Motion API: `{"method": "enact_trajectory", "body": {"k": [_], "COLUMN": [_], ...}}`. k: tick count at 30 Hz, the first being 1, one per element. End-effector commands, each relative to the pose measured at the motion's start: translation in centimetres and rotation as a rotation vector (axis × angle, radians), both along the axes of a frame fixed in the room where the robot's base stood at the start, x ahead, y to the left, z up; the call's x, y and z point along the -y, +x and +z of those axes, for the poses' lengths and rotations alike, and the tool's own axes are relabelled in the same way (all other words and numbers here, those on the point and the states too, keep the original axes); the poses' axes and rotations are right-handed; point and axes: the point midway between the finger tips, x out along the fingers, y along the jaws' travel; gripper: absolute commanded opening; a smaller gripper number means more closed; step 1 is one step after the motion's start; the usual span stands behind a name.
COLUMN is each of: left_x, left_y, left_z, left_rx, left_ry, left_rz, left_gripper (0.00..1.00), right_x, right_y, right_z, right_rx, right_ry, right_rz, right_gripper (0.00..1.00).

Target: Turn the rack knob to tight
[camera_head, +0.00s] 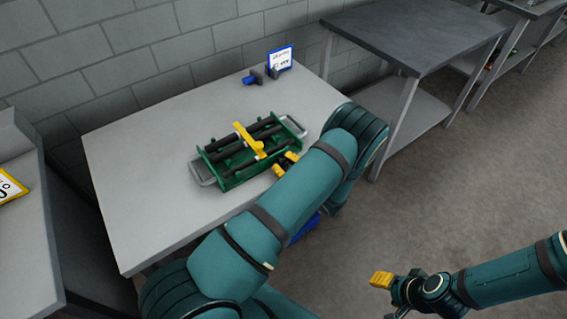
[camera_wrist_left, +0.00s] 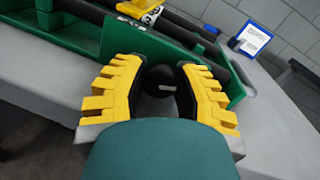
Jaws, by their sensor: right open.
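The green rack (camera_head: 232,172) lies on the light grey table, with dark rods, a yellow bar (camera_head: 249,140) across it and grey end handles. A round black knob (camera_wrist_left: 162,82) with a small pale mark shows on the rack's side in the left wrist view. My left gripper (camera_head: 286,164) is at the rack's near right side. The knob's lower part and any tight mark are hidden. My right gripper (camera_head: 383,281) is open and empty, low on the right, away from the table.
A blue-framed sign (camera_head: 280,59) stands at the table's back edge beside a small dark and blue item (camera_head: 254,77). A darker shelf table (camera_head: 420,35) stands to the right. The table's left front (camera_head: 135,220) is clear. A block wall runs behind.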

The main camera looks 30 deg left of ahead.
Motion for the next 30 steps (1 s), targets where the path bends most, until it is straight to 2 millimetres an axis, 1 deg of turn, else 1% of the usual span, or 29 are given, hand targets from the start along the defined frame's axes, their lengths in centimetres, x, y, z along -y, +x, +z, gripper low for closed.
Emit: {"method": "enact_trajectory", "body": {"k": [4,7,15,18,22,29,30], "left_x": [0.03,0.06,0.11,0.05,0.03,0.03,0.02], "left_y": [0.02,0.00,0.06,0.06,0.05,0.05,0.05], "left_z": [0.01,-0.08,-0.09,-0.09,-0.08,-0.05,-0.04], "left_rx": [-0.006,-0.055,-0.298,-0.355,-0.383,-0.383,-0.382], "left_ry": [0.004,0.025,0.131,0.155,0.165,0.166,0.165], "left_rz": [0.000,-0.001,-0.003,-0.001,0.000,0.001,0.001], "left_gripper": [0.00,0.00,0.00,0.00,0.00,0.00,0.41], "right_x": [0.00,0.00,0.01,0.01,0.01,0.00,0.00], "right_y": [0.00,0.01,0.06,0.07,0.07,0.07,0.07], "right_z": [-0.02,-0.14,-0.36,-0.36,-0.36,-0.36,-0.36], "right_rx": [0.000,0.000,0.002,0.002,0.002,0.002,0.002], "right_ry": [0.000,0.000,0.000,0.000,0.000,0.000,0.000], "right_rz": [0.000,0.000,-0.001,-0.001,-0.001,-0.001,-0.001], "right_gripper": [0.55,0.55,0.55,0.55,0.55,0.55,0.55]}}
